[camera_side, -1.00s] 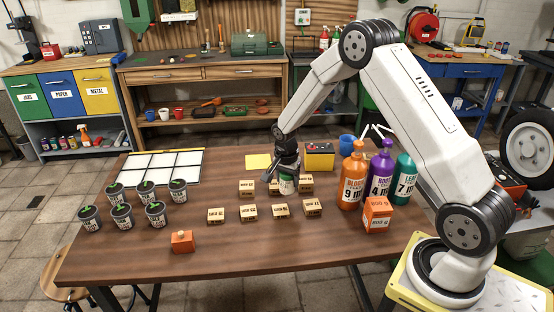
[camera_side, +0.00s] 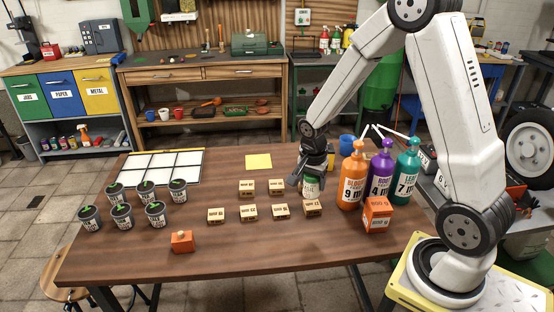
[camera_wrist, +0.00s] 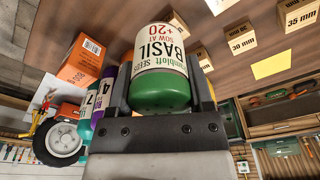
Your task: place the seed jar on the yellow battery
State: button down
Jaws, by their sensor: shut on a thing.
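The seed jar (camera_side: 311,186), white-labelled with a green lid, is held by my gripper (camera_side: 312,174) over the right half of the table. In the wrist view the jar (camera_wrist: 160,70) is between my fingers (camera_wrist: 160,100), lid towards my palm, with "BASIL" and "+20" on its label. My gripper is shut on it. The jar looks roughly upright in the side view; whether its base touches anything below cannot be told. The yellow battery is not clearly seen now; my gripper and wrist cover the place where it stood.
Orange (camera_side: 353,178), purple (camera_side: 380,173) and green (camera_side: 405,175) pump bottles stand close to the right, with an orange box (camera_side: 376,214) in front. Several wooden blocks (camera_side: 249,212) lie left and in front. A blue mug (camera_side: 346,140) is behind. A yellow sheet (camera_side: 258,161) lies behind left.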

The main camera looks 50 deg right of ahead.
dwell(0.7)
jog(key=w+d+r+n, duration=0.2)
jog(key=w+d+n, duration=0.1)
jog(key=d, duration=0.5)
jog(key=w+d+r+n, duration=0.2)
jog(key=w+d, duration=0.3)
jog(key=d, duration=0.4)
jog(key=w+d+r+n+t, duration=0.1)
jog(key=w+d+n, duration=0.3)
jog(key=d, duration=0.5)
jog(key=shift+r+y, duration=0.3)
jog(key=shift+r, duration=0.25)
jog(key=shift+d, duration=0.1)
jog(key=shift+f, duration=3.15)
jog(key=shift+f, duration=0.1)
jog(key=shift+f, duration=1.75)
jog(key=shift+f, duration=0.15)
